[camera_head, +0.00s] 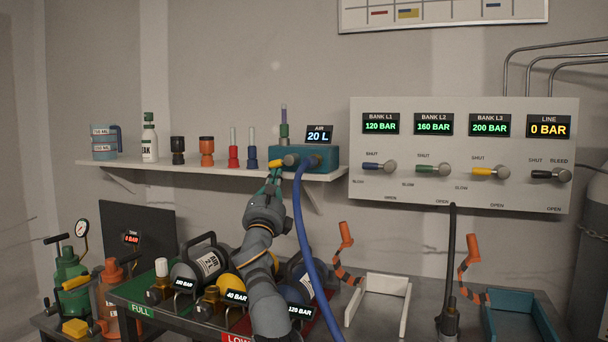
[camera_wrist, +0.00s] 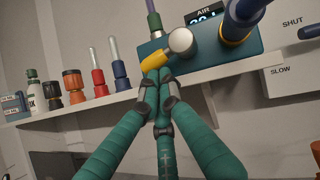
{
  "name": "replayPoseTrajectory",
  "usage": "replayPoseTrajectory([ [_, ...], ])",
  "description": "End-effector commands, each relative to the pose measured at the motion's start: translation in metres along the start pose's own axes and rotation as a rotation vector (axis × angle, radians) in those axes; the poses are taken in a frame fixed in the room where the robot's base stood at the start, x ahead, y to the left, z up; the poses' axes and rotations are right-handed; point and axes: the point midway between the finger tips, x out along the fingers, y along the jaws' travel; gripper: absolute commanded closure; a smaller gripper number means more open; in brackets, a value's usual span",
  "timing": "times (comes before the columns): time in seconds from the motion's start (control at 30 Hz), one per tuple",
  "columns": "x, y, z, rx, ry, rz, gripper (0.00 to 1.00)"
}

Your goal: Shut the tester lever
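The tester is a teal box (camera_head: 327,157) on the right end of the wall shelf, with a yellow lever (camera_head: 277,163) on its front left. The lever sticks out to the left from a grey round knob. In the wrist view the yellow lever (camera_wrist: 154,60) points left and slightly down from the grey knob (camera_wrist: 181,42). My gripper (camera_head: 274,174) is just below the lever. In the wrist view the green fingertips of my gripper (camera_wrist: 157,76) are together, right under the lever. They look very close to it; whether they touch is unclear.
A blue hose (camera_head: 301,220) hangs from the tester's front, just right of my arm. An AIR 20 L display (camera_head: 319,135) stands above the tester. Bottles and fittings line the shelf (camera_head: 230,170) to the left. The valve panel (camera_head: 460,190) is to the right.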

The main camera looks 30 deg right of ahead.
Motion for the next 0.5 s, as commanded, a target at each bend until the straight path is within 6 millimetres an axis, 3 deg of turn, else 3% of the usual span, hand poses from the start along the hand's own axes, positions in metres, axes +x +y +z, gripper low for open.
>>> replayPoseTrajectory([
  [0.5, 0.0029, 0.0046, 0.005, 0.0, 0.0, 0.003, 1.0],
])
